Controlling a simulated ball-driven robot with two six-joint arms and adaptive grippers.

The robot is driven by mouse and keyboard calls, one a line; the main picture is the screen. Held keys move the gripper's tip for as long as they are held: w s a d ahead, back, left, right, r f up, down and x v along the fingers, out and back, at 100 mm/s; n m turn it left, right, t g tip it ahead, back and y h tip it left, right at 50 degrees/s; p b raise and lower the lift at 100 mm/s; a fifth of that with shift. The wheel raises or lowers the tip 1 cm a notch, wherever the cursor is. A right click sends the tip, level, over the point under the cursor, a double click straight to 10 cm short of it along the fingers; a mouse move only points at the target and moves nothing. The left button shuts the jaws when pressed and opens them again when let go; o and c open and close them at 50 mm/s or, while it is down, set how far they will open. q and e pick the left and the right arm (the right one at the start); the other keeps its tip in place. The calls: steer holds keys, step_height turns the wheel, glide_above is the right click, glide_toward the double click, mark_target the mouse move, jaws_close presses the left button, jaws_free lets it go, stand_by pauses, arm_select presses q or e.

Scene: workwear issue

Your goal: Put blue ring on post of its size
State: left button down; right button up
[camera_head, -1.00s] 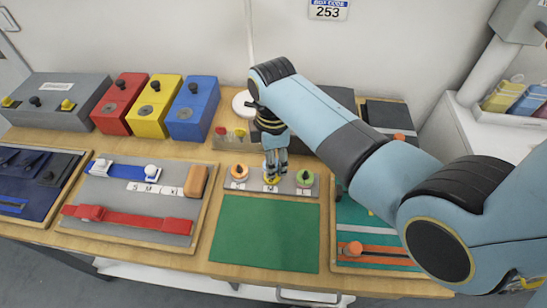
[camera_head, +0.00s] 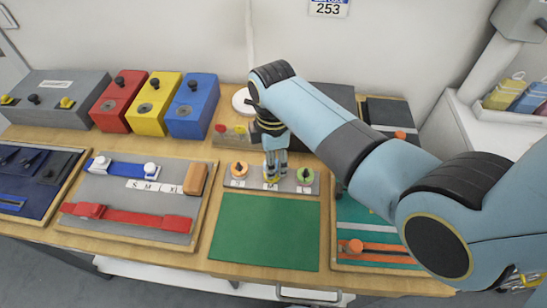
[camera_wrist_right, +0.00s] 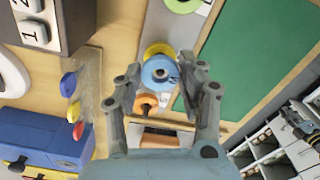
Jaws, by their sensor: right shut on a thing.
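My right gripper (camera_head: 271,177) points down over the middle of the grey post board (camera_head: 233,182). In the right wrist view its two fingers (camera_wrist_right: 161,68) are closed on the sides of the blue ring (camera_wrist_right: 160,75). The blue ring overlaps a yellow ring (camera_wrist_right: 156,49) at the middle post in that view. I cannot tell whether the blue ring touches it. An orange ring (camera_head: 239,169) sits at the board's left post and a green ring (camera_head: 305,174) at its right post. The fingers hide the blue ring in the head view. My left gripper is out of view.
A green mat (camera_head: 265,232) lies clear in front of the board. Red (camera_head: 117,103), yellow (camera_head: 153,107) and blue (camera_head: 192,108) boxes stand at the back left. A strap board (camera_head: 112,220) lies left, and another board with an orange strap (camera_head: 375,251) lies right.

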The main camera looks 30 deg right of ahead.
steer(key=shift+f, duration=0.1)
steer(key=o, duration=1.2)
steer(key=shift+r, duration=3.5)
steer(key=shift+s, duration=0.1)
